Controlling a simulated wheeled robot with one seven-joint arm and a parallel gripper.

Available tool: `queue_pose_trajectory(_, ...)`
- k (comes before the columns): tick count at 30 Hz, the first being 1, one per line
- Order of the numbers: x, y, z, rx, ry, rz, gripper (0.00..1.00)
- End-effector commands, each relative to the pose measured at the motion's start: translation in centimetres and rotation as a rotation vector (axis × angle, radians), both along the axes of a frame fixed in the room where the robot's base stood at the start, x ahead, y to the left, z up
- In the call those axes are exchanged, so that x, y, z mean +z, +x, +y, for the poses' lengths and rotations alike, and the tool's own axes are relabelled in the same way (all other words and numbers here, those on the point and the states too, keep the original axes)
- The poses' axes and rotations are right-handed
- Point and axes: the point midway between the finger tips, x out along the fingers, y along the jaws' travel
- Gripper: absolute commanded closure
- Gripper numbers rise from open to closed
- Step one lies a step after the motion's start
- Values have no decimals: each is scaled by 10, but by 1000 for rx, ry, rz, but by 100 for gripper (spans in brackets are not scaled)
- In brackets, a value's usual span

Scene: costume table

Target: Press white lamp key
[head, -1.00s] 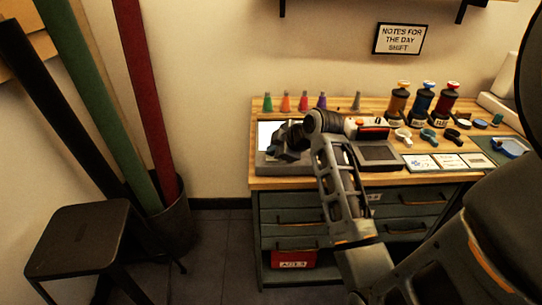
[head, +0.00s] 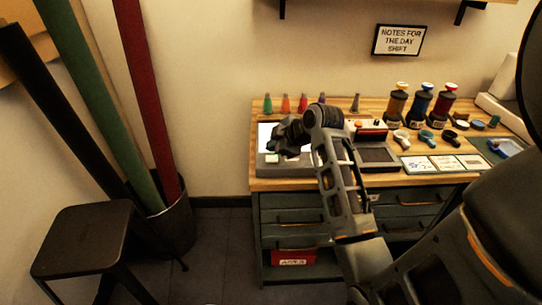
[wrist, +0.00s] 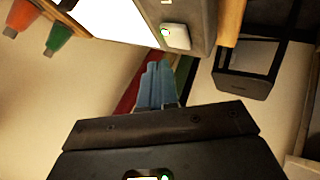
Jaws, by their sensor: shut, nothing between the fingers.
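The lamp unit is a grey box with a bright white panel (head: 265,134), at the left end of the wooden table in the head view. The panel also shows at the top of the wrist view (wrist: 115,14). A white key (wrist: 175,36) with a small coloured mark sits on the box's grey edge; in the head view a small pale key (head: 271,159) shows on the front strip. My gripper (head: 281,149) is over the box, shut and empty. In the wrist view its blue-grey fingertips (wrist: 158,66) are just below the key, apart from it in the picture.
Coloured cones (head: 286,103) stand behind the box. A dark tray (head: 376,153), cards (head: 445,163) and thread spools (head: 420,104) are to the right. A black stool (head: 85,240) and a bin of fabric rolls (head: 174,225) are left of the table.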

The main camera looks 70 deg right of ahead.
Motion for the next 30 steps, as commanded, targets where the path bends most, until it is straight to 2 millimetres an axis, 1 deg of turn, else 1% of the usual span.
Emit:
queue_pose_trajectory(1,9,0,0,1,-1,0,100)
queue_pose_trajectory(3,16,0,0,1,-1,0,100)
queue_pose_trajectory(16,53,0,0,1,-1,0,100)
queue_pose_trajectory(26,52,0,0,0,0,0,100)
queue_pose_trajectory(28,49,1,5,-3,4,-4,100)
queue_pose_trajectory(30,41,4,18,-11,14,-14,100)
